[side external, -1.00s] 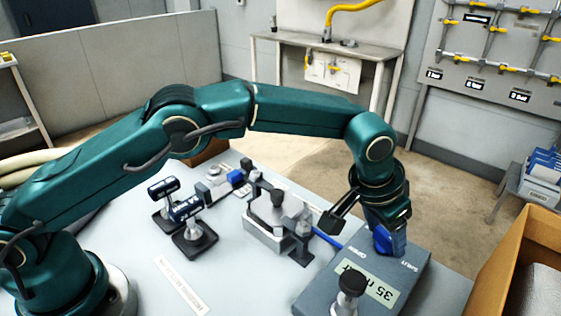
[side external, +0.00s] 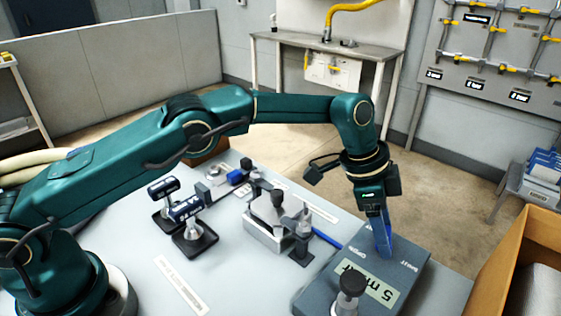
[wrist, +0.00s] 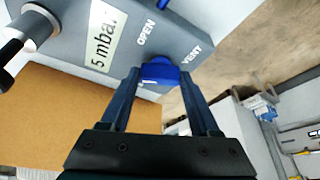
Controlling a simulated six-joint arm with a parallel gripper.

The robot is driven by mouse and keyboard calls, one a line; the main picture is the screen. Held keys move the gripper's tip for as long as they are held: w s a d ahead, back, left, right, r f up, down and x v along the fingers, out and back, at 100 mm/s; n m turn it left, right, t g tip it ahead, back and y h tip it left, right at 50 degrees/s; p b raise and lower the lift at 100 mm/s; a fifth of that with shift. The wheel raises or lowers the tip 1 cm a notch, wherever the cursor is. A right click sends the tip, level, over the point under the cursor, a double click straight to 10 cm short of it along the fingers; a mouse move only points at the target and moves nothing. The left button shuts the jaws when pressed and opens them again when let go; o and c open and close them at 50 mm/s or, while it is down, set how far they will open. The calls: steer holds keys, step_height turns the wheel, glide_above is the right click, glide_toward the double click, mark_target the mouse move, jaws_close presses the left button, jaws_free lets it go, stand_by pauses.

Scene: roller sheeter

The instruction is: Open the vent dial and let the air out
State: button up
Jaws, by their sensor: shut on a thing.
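The vent dial (wrist: 160,72) is a blue knob on the grey control box (side external: 330,286). OPEN and VENT are printed beside it in the wrist view. My gripper (wrist: 162,75) is shut on the vent dial, with one finger on each side of it. In the side external view my gripper (side external: 384,248) points down at the box and mostly hides the dial. The display (side external: 373,290) on the box reads 5 mbar and also shows in the wrist view (wrist: 103,38).
A black-topped knob (side external: 349,284) stands on the box near the display. A cardboard box (side external: 510,270) is at the right edge. A small clamp-like fixture (side external: 270,235) and dark stands (side external: 195,240) are on the table to the left.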

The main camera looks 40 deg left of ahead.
steer(key=shift+m, duration=0.3)
stand_by(0.4)
steer(key=o, duration=1.4)
steer(key=shift+c, duration=0.2)
steer(key=shift+v, duration=2.6)
